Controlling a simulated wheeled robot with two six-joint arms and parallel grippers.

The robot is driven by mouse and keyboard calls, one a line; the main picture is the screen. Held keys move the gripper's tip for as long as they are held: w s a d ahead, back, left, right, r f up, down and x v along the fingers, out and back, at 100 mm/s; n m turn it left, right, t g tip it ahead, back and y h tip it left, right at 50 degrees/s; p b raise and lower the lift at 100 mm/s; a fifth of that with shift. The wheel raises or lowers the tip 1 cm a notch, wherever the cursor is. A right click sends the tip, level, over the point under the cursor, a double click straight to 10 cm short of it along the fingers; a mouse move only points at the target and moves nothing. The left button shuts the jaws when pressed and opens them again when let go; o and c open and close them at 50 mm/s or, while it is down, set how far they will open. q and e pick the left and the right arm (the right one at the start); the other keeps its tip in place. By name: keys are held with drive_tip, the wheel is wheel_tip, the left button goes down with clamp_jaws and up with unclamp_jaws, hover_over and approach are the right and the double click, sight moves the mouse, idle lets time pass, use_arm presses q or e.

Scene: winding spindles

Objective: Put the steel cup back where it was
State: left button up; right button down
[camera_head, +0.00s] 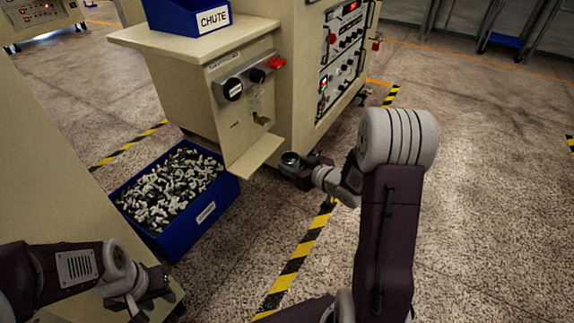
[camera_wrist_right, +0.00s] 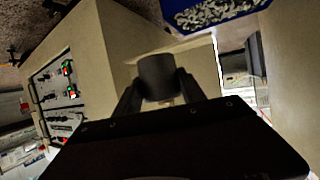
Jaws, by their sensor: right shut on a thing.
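The steel cup (camera_wrist_right: 158,76) is a dark grey cylinder between the two fingers of my right gripper (camera_wrist_right: 160,90) in the right wrist view. In the head view the cup (camera_head: 290,160) shows as a small dark round rim at the tip of my right gripper (camera_head: 300,170). It is held in the air just right of the machine's slanted beige ledge (camera_head: 252,156). My left gripper (camera_head: 140,308) is at the lower left, cut by the frame edge; its fingers are not clear.
A blue bin (camera_head: 178,220) full of small pale pieces stands on the floor left of the ledge. A blue CHUTE box (camera_head: 187,18) sits on the beige shelf (camera_head: 190,42). A control panel (camera_head: 340,60) is behind. Open floor with striped tape (camera_head: 300,252) lies to the right.

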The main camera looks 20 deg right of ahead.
drive_tip(key=shift+h, duration=0.4)
drive_tip(key=r+p, duration=0.1)
drive_tip(key=w+r+p, duration=0.2)
drive_tip(key=r+p, duration=0.1)
drive_tip(key=shift+d, duration=0.4)
drive_tip(key=a+r+p, duration=0.1)
drive_tip(key=r+p, duration=0.1)
drive_tip(key=p, duration=0.1)
drive_tip(key=w+a+r+p, duration=0.1)
drive_tip(key=a+r+p, duration=0.1)
drive_tip(key=shift+w+p, duration=0.1)
drive_tip(key=shift+p, duration=0.3)
drive_tip(key=b, duration=0.7)
hover_over(248, 168)
drive_tip(key=shift+y, duration=0.4)
wheel_tip(248, 168, down, 7)
drive_tip(key=shift+d+f, duration=0.15)
drive_tip(key=shift+w, duration=0.1)
wheel_tip(248, 168, down, 4)
drive_tip(key=b, duration=0.3)
drive_tip(key=shift+f+b, duration=0.15)
drive_tip(key=shift+b, duration=0.15)
drive_tip(key=shift+r, duration=0.25)
drive_tip(key=shift+f, duration=0.15)
drive_tip(key=c, duration=0.7)
unclamp_jaws()
